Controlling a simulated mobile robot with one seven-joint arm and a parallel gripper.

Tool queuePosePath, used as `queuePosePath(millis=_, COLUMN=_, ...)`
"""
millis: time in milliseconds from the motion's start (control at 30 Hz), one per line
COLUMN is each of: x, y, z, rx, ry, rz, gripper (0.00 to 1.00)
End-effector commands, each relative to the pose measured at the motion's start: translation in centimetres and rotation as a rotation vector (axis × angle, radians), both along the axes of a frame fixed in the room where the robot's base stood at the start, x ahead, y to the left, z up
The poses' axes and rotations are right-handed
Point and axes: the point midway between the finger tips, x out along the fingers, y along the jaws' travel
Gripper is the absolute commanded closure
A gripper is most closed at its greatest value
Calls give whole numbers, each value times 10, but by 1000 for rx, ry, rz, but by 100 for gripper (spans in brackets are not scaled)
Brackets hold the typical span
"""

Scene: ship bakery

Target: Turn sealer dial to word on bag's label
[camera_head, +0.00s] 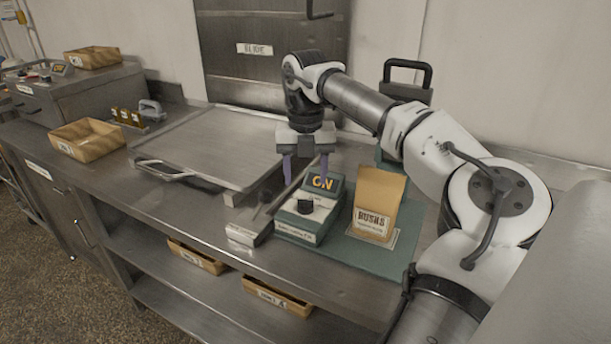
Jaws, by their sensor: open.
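The sealer box (302,219) stands on a green mat at the counter's front right, with a display reading "ON" on top. Its black dial (305,207) sits on the white face below the display; its pointer setting is too small to read. A brown paper bag (379,193) stands upright to the right of the sealer. Its white label (372,223) reads what looks like "RUSKS", with smaller text that I cannot read. My gripper (306,180) is open and empty, pointing down above and behind the dial, with purple fingers apart on either side of the display.
A flat metal plate with a handle (205,145) covers the counter left of the sealer. A wooden tray (87,141) is at left. The green mat (352,255) has bare room in front.

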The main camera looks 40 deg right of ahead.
Motion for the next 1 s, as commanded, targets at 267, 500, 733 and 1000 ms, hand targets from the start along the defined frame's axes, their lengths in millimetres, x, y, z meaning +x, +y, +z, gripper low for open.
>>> queuePosePath(millis=267, x=0, y=0, z=59, rx=0, ry=1, rz=0, gripper=45)
queuePosePath(millis=500, x=0, y=0, z=77, rx=1, ry=1, rz=0, gripper=45)
queuePosePath(millis=733, x=0, y=0, z=76, rx=1, ry=1, rz=0, gripper=45)
queuePosePath(millis=1000, x=0, y=0, z=76, rx=1, ry=1, rz=0, gripper=45)
